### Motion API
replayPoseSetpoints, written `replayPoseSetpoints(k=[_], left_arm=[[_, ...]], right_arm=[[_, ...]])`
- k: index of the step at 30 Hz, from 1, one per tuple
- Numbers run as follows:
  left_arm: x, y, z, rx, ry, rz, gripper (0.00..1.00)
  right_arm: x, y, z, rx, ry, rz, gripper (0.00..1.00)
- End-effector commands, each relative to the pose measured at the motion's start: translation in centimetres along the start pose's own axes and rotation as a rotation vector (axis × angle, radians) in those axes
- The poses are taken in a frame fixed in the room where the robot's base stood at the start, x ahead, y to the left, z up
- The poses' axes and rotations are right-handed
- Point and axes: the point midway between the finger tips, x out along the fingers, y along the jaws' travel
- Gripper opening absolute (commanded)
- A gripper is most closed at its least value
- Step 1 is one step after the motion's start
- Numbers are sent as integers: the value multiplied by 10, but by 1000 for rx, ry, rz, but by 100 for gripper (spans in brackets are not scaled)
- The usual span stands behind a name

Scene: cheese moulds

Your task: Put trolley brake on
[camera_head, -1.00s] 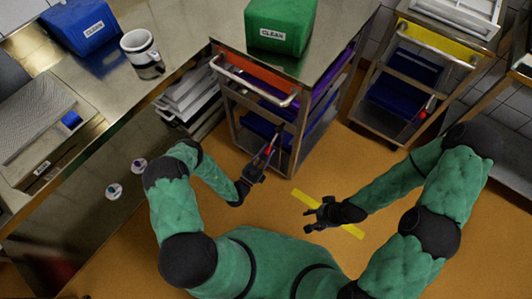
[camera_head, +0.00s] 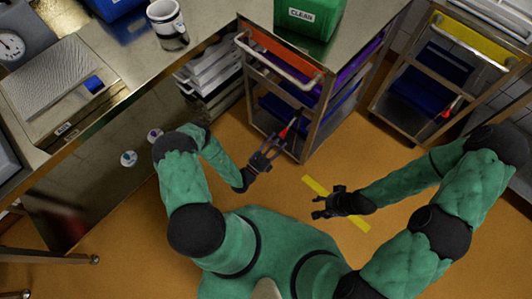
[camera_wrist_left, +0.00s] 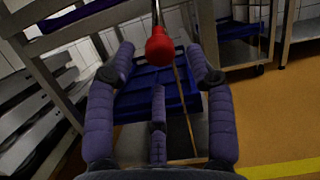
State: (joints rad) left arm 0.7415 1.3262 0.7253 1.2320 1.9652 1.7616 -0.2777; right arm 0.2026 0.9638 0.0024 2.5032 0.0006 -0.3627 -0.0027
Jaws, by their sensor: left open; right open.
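The near trolley (camera_head: 305,143) is a metal frame with an orange panel and a front handle. Its brake lever has a red knob (camera_head: 284,133), which also shows in the left wrist view (camera_wrist_left: 160,46) on a thin metal rod. My left gripper (camera_head: 267,158) is open in front of the trolley, just short of the red knob. In the left wrist view the knob appears beyond and between the spread fingers, apart from them. My right gripper (camera_head: 322,207) is open and empty above the floor, right of the left one.
A second trolley (camera_head: 440,75) with a yellow panel and its own red knob (camera_head: 446,114) stands to the right. A metal counter (camera_head: 130,85) runs along the left. Yellow tape (camera_head: 316,186) marks the open floor.

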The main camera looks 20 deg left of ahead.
Motion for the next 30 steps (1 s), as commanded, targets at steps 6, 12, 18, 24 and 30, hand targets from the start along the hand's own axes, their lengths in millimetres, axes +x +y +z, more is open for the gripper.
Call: replayPoseSetpoints(k=[6,12,18,24,30], left_arm=[[-42,1,0,0,2,6,54],[-67,1,0,0,1,3,54],[-79,0,-1,0,2,2,54],[-80,0,-1,0,2,0,54],[-80,0,-1,0,1,0,54]], right_arm=[[0,0,0,0,0,0,53],[0,0,0,0,0,0,53],[0,0,0,0,0,0,53],[0,0,0,0,0,0,53],[0,0,0,0,0,0,53]])
